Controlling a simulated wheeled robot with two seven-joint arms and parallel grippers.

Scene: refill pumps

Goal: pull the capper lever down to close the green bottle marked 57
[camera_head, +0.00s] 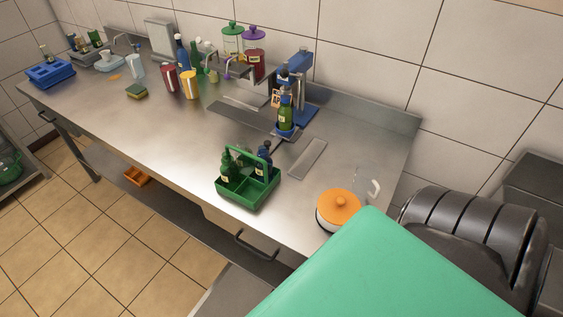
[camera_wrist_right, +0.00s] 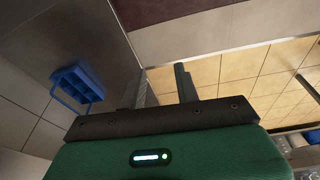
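The blue bench capper (camera_head: 305,110) stands on the steel counter near the back wall, right of the middle in the head view. A green bottle (camera_head: 286,118) stands upright at its base under the capper head. Its label is too small to read, and I cannot make out the lever's position or whether a cap is on the bottle. My right gripper (camera_wrist_right: 162,80) shows in the right wrist view with its two dark fingers apart and nothing between them. It is away from the capper, which is not in that view. My left gripper is in neither view.
A green caddy (camera_head: 246,201) with bottles stands in front of the capper. An orange-lidded pot (camera_head: 338,209) sits at the counter's right end. Cans, bottles and jars line the back. A blue crate (camera_head: 50,73) is far left. My large green arm part fills the lower right.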

